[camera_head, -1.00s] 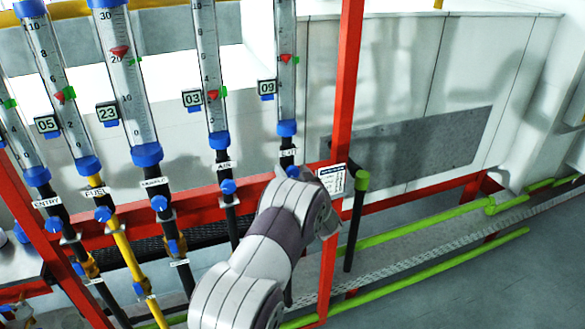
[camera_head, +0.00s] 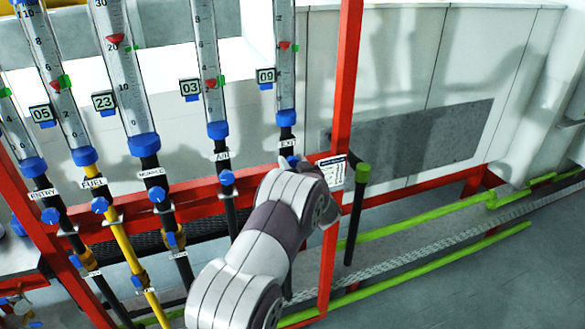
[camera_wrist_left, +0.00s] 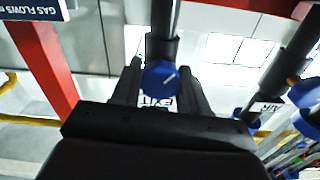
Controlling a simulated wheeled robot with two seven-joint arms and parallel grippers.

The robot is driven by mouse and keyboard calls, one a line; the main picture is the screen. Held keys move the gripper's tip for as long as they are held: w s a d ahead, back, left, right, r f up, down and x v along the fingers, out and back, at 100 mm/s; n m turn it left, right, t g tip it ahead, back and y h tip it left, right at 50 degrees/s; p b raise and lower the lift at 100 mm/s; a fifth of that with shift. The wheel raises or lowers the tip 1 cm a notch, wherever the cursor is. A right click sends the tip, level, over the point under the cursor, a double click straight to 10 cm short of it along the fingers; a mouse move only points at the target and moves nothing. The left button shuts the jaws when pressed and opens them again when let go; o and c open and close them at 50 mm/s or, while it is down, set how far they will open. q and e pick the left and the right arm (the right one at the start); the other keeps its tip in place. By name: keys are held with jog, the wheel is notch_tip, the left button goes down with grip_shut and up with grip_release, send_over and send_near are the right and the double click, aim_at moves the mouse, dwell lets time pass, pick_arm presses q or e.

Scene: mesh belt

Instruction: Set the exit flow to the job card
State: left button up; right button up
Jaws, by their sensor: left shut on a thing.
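The exit flow tube (camera_head: 285,80) is the rightmost tube. Its red float (camera_head: 284,45) sits about level with a green marker (camera_head: 295,47), and its tag reads 09. The job card (camera_head: 332,170) is a small white card on the red post, its lines too small to read. My left arm reaches up to the exit line and hides its gripper in the head view. In the left wrist view my left gripper (camera_wrist_left: 160,86) is shut on the blue exit knob (camera_wrist_left: 160,76), a finger on each side. The EXIT label shows behind it. My right gripper is not in view.
The air tube (camera_head: 210,70), tagged 03, stands just left of the exit tube, with its blue knob (camera_head: 227,177) below. Muffle, fuel and entry tubes stand farther left.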

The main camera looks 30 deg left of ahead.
pick_arm(q)
jog(key=n+b, duration=0.4)
jog(key=b, duration=0.1)
jog(key=shift+f+b, duration=0.2)
jog(key=shift+b, duration=0.1)
jog(key=shift+r+n+b, duration=0.2)
jog(key=shift+n+b, duration=0.65)
jog(key=shift+n, duration=0.15)
jog(key=o, duration=1.1)
jog(key=shift+r, duration=0.1)
jog(key=shift+c, duration=0.2)
jog(key=shift+s, duration=0.1)
